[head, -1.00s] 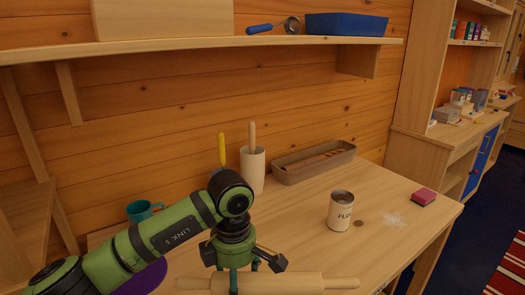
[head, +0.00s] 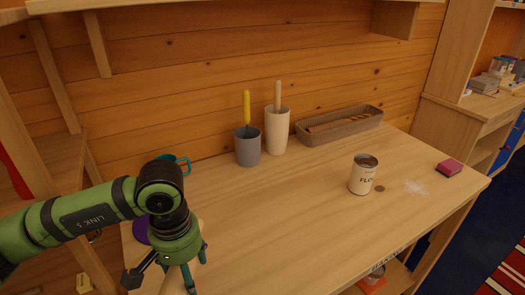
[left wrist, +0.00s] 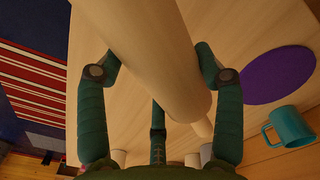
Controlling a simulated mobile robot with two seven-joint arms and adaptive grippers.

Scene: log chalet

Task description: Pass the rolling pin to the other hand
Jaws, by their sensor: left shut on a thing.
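The rolling pin (left wrist: 150,50) is pale wood and fills the middle of the left wrist view, with one handle (left wrist: 203,128) pointing toward the lower right. My left gripper (left wrist: 157,68) has its green fingers closed around the pin's body. In the head view the left gripper (head: 174,272) is at the lower left, over the left end of the table, and the pin is mostly hidden behind it. My right gripper shows in neither view.
A teal mug (left wrist: 287,127) and a purple mat (left wrist: 278,75) are near the left gripper. A grey holder (head: 248,150), a cream holder (head: 277,135) and a basket (head: 345,132) stand along the wall. The table's middle (head: 290,215) is clear.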

